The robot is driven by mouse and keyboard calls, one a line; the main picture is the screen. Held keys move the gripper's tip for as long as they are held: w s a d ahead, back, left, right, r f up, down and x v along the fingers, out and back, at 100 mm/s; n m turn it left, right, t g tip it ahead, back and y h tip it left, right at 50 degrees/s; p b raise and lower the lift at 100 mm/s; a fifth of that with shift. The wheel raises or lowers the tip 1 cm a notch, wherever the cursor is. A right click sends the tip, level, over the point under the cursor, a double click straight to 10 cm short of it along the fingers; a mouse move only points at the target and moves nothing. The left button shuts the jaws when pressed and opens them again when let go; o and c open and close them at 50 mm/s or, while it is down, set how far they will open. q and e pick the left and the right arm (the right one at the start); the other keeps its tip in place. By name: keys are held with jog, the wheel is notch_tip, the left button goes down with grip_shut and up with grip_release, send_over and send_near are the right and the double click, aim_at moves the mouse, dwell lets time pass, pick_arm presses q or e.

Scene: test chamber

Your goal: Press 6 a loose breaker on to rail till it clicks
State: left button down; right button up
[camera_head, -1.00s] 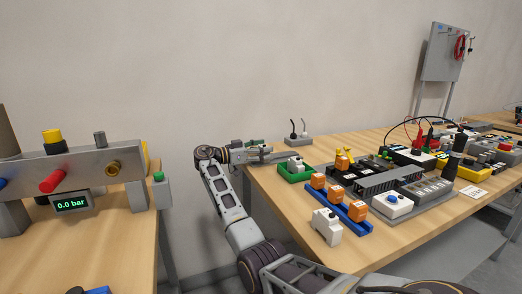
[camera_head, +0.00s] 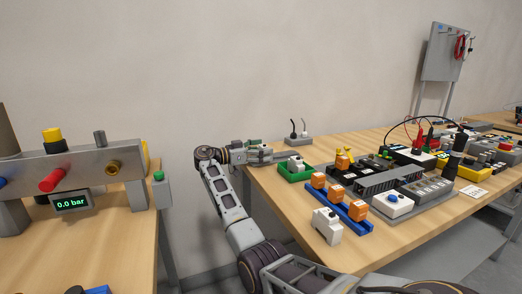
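A white breaker-like block (camera_head: 327,226) stands on the near left part of the table. Another small white block (camera_head: 296,162) sits in a green tray (camera_head: 297,176) at the table's far left. My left gripper is not in view.
A blue strip (camera_head: 356,224) with orange blocks (camera_head: 318,180) lies between the white block and the panel. A white box with a blue button (camera_head: 392,204) sits on the panel. A grey block with two upright leads (camera_head: 298,139) stands behind. The table's front strip is bare.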

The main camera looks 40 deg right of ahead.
jog(key=shift+d, duration=0.1)
dwell(0.3)
jog(key=shift+v, duration=1.25)
jog(key=v, duration=0.4)
jog(key=shift+w, duration=0.1)
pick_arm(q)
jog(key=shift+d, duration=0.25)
pick_arm(e)
jog(key=shift+v, duration=0.75)
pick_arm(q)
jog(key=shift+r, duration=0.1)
pick_arm(e)
jog(key=shift+r, duration=0.1)
pick_arm(q)
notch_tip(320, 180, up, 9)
jog(key=p, duration=0.9)
pick_arm(e)
notch_tip(320, 180, up, 9)
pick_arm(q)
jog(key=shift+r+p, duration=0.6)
pick_arm(e)
jog(key=shift+r, duration=0.55)
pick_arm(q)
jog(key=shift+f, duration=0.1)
pick_arm(e)
jog(key=shift+f, duration=0.1)
